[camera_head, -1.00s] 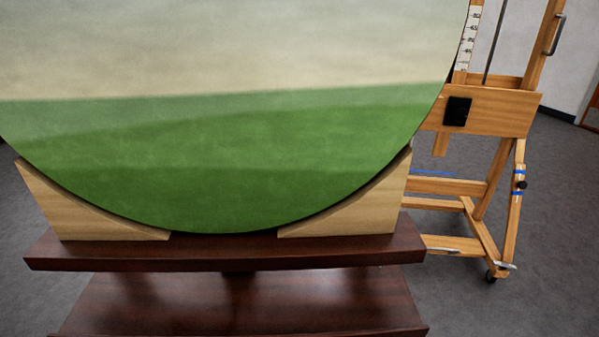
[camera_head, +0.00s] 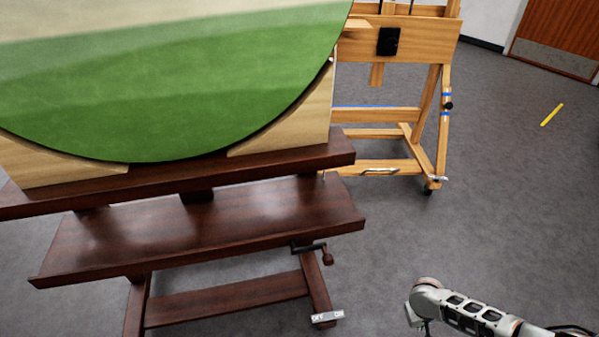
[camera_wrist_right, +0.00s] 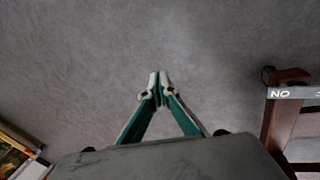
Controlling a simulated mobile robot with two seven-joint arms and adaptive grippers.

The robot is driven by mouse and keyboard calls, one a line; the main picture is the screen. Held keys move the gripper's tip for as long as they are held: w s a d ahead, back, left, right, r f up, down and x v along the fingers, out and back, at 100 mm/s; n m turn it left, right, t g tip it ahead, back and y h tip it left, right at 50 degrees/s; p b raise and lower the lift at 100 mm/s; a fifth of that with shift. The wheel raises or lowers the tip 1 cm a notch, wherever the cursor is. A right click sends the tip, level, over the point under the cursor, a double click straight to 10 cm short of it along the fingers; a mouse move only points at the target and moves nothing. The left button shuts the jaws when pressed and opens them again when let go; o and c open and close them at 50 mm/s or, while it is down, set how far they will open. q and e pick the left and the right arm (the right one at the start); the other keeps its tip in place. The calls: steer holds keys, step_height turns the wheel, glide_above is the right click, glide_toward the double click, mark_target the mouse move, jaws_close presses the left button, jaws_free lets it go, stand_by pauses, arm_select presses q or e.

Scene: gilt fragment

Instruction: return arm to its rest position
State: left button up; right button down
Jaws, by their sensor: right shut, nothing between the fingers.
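My right arm (camera_head: 470,311) comes in at the bottom right of the head view, over bare floor. My right gripper (camera_wrist_right: 157,88) shows in the right wrist view with its two green, pale-tipped fingers together and nothing between them. In the head view the gripper itself is mostly cut off by the bottom edge. My left gripper is not in view.
A round painting (camera_head: 170,100) rests in pale wooden wedges (camera_head: 290,125) on a dark wooden easel (camera_head: 200,225). A crank (camera_head: 312,250) sticks out at its right. A lighter easel (camera_head: 420,45) stands behind. Grey floor (camera_head: 480,210) at right is open, with a yellow strip (camera_head: 552,114).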

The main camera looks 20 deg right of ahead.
steer(key=s+a+r+n+t+y, duration=0.2)
steer(key=s+a+n, duration=0.1)
steer(key=a, duration=0.4)
steer(key=s+a+r+n+t+y, duration=0.1)
steer(key=s+a+r+n+t, duration=0.15)
steer(key=a, duration=0.35)
arm_select(q)
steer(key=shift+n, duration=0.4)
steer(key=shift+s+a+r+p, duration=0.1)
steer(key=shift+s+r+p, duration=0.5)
steer(key=shift+p, duration=1.55)
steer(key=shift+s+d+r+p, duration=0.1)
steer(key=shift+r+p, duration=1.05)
steer(key=shift+p, duration=1)
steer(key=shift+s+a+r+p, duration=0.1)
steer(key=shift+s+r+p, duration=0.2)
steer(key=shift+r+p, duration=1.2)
arm_select(e)
steer(key=s+a+r+t, duration=0.1)
steer(key=a+r+t, duration=0.1)
steer(key=a+r, duration=0.3)
steer(key=s+a+r+t+y+p, duration=0.1)
steer(key=a+r, duration=0.4)
steer(key=r, duration=0.8)
steer(key=s+a+r+t+y, duration=0.1)
steer(key=a+r+t, duration=0.2)
steer(key=r, duration=0.7)
steer(key=shift+a+n, duration=0.45)
steer(key=shift+a, duration=0.45)
